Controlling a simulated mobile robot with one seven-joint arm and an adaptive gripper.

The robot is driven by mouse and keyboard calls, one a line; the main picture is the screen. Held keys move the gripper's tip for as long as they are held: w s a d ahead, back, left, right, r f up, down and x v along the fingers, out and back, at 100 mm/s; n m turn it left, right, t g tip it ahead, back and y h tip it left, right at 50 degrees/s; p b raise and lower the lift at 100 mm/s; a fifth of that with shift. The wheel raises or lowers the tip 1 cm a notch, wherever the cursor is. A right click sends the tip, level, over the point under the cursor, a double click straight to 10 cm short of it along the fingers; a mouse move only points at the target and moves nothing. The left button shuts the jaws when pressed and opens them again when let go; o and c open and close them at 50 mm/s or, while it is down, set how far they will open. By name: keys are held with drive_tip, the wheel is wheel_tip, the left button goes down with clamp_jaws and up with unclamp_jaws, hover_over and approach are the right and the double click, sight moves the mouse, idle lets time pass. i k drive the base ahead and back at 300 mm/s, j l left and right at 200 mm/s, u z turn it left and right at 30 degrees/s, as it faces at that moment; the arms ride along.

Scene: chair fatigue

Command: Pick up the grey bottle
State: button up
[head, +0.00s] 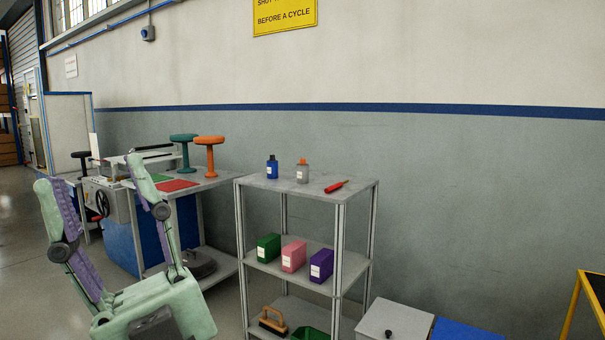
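The grey bottle (302,174) stands upright on the top of a grey metal shelf rack (262,184). It has an orange cap and a pale label on its front. A blue bottle (272,169) with a dark cap and a white label stands just to its left, with a small gap between them. Nothing hides the grey bottle in the head view.
A red-handled tool (336,186) lies to the right of the bottles. Green (268,247), pink (293,256) and purple (321,265) boxes stand on the shelf below. A workbench (218,180) with two stools on it stands left. A light grey box (395,320) sits right of the rack.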

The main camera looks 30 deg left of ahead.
sight(302, 171)
drive_tip(key=i+j+z, duration=0.1)
drive_tip(key=j, duration=0.65)
drive_tip(key=i+j, duration=0.3)
drive_tip(key=j, duration=0.45)
drive_tip(key=i+j+z, duration=0.15)
drive_tip(key=j, duration=0.6)
drive_tip(key=i+j+z, duration=0.1)
drive_tip(key=j, duration=0.7)
drive_tip(key=i+j+z, duration=0.1)
drive_tip(key=i+j, duration=0.15)
drive_tip(key=j, duration=0.5)
drive_tip(key=i+j, duration=0.1)
drive_tip(key=j, duration=0.7)
drive_tip(key=i+j+z, duration=0.15)
drive_tip(key=j, duration=0.65)
drive_tip(key=i, duration=0.9)
